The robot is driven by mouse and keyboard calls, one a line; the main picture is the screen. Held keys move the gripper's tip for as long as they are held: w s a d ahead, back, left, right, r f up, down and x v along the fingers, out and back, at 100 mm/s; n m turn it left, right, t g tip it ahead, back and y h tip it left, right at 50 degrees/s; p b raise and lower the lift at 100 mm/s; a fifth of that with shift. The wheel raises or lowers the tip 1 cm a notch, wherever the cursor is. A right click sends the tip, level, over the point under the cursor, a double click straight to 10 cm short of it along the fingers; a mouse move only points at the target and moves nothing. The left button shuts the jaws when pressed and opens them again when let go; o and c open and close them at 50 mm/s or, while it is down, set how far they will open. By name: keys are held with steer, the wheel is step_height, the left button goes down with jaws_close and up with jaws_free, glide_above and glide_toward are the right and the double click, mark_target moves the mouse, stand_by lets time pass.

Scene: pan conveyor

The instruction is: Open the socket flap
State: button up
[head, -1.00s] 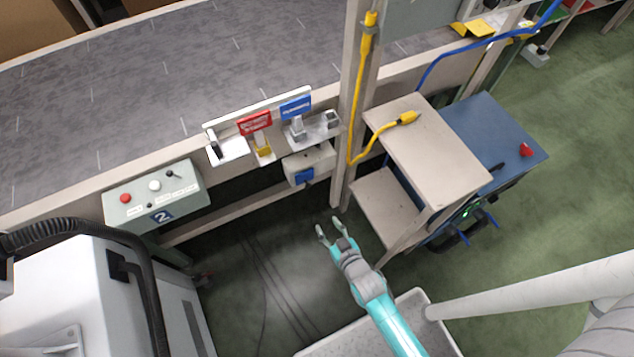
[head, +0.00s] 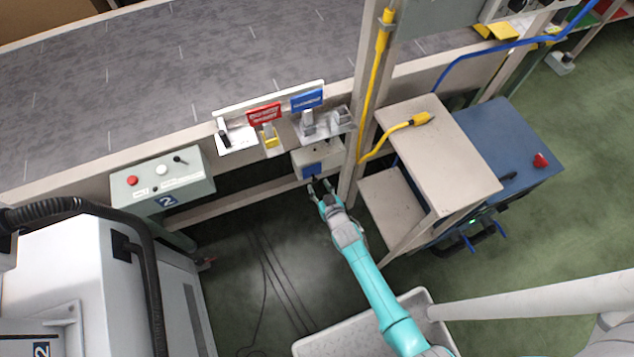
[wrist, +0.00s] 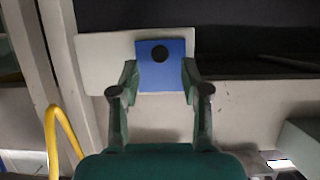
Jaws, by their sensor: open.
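The socket flap is a blue square (head: 312,170) on the front of a pale socket box (head: 331,157), mounted low on the conveyor frame. In the wrist view the blue flap (wrist: 165,74) has a dark round knob (wrist: 160,53) and lies flat against the pale box (wrist: 105,50), so it looks closed. My gripper (head: 322,187) is just in front of and below the flap. In the wrist view its open fingers (wrist: 160,92) stand to the left and right of the flap's edges with nothing held. I cannot tell whether they touch the flap.
A grey post (head: 362,110) stands right of the box. A yellow cable (head: 375,85) runs down it to a plug (head: 421,118) on a beige cart top (head: 460,160). A control box (head: 163,181) is at left. Dark floor space lies below the conveyor.

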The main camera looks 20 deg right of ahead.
mark_target(316, 181)
steer(key=shift+x, duration=1.5)
jaws_close()
